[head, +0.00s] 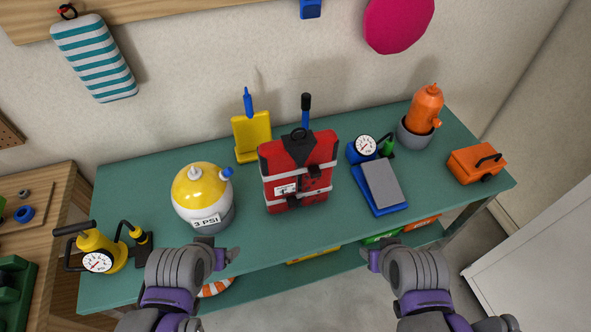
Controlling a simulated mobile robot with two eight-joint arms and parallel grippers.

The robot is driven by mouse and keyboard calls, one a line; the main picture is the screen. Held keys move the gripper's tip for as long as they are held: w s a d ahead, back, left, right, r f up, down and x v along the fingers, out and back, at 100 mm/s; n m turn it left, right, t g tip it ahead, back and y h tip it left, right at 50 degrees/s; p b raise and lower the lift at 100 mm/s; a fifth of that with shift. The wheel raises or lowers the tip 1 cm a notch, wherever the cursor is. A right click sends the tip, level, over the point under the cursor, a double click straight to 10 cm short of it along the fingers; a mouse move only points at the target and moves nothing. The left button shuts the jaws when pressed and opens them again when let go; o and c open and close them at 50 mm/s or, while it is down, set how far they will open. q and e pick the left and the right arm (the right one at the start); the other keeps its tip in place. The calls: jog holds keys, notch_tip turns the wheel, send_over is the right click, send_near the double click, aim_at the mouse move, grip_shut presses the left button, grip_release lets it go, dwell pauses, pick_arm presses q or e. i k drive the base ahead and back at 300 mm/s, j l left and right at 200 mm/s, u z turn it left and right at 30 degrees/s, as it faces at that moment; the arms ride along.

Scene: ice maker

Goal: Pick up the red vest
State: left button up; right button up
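The red vest (283,158) stands upright on the green table (257,238), near the middle. It is boxy, with grey bands, a black loop on top and a small white label on its front. My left gripper (228,259) is at the table's front edge, to the left of the vest and nearer to me. My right gripper (372,258) is in front of the table's edge, to the right of the vest. Both grippers are apart from the vest. The finger gaps of both are too unclear to judge.
A yellow and white ball (200,190) marked 3 PSI stands left of the vest. A blue scale (381,187) stands right of it. A yellow stand (252,135) is behind. A yellow pump (97,250), an orange hydrant (427,107) and an orange case (474,162) stand farther out.

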aim_at(283, 163)
jog(key=l+u, duration=0.15)
jog(key=u, duration=0.65)
jog(key=l+u, duration=0.4)
jog(key=k+l+u, duration=0.15)
jog(key=l+u, duration=0.25)
jog(key=l, duration=0.15)
jog(key=k+l, duration=0.1)
jog(key=l, duration=0.25)
jog(key=k+l+u, duration=0.1)
jog(key=l, duration=0.2)
jog(key=k+l, duration=0.15)
jog(key=l, duration=0.2)
jog(key=i+j, duration=0.1)
jog(key=j, duration=0.15)
jog(key=i+j, duration=0.15)
jog(key=j, duration=0.1)
